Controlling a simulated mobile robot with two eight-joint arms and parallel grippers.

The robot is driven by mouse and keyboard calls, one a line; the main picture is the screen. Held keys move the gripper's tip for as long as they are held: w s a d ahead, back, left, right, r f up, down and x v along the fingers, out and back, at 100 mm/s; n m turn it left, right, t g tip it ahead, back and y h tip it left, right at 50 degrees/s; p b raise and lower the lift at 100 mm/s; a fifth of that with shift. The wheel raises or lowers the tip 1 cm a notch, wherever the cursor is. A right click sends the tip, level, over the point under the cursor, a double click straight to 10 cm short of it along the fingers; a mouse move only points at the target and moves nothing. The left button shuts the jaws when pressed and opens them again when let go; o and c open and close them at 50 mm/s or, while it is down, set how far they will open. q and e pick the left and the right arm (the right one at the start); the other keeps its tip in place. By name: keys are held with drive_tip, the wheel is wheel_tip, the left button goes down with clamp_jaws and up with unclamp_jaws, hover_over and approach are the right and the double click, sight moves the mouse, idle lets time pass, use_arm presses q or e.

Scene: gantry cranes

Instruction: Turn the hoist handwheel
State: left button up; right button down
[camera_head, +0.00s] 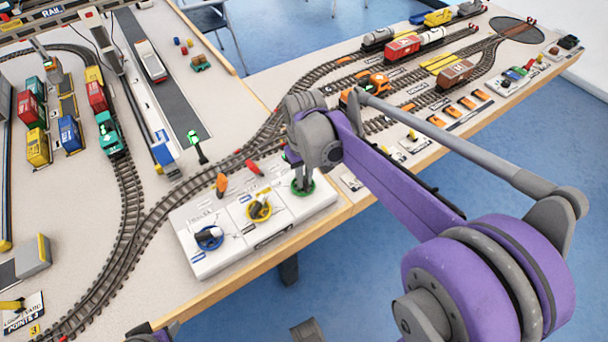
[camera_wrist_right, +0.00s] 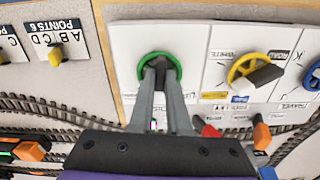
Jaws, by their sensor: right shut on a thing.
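A white control panel (camera_head: 240,238) at the front table edge carries three handwheels in a row. The green handwheel (camera_head: 296,190) is at its right end, the yellow handwheel (camera_head: 251,212) in the middle and the blue handwheel (camera_head: 200,243) at the left. My right gripper (camera_head: 304,182) reaches down onto the green handwheel, its fingers shut on the middle of it. In the right wrist view the fingers (camera_wrist_right: 160,70) meet inside the green rim (camera_wrist_right: 147,61). The label beside this wheel is partly hidden and hard to read.
Tracks curve close behind the panel. An orange lever (camera_head: 222,184) and a red lever (camera_head: 253,167) stand near it. A teal locomotive (camera_head: 109,134) is on the left track. More wagons and an orange locomotive (camera_head: 374,84) stand at the back right, beyond my right arm.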

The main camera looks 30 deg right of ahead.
drive_tip(key=shift+d+n, duration=0.1)
drive_tip(key=shift+n, duration=0.4)
drive_tip(key=c, duration=0.9)
unclamp_jaws()
wheel_tip(320, 180, up, 11)
drive_tip(key=shift+f+p, duration=0.1)
drive_tip(key=shift+p, duration=0.95)
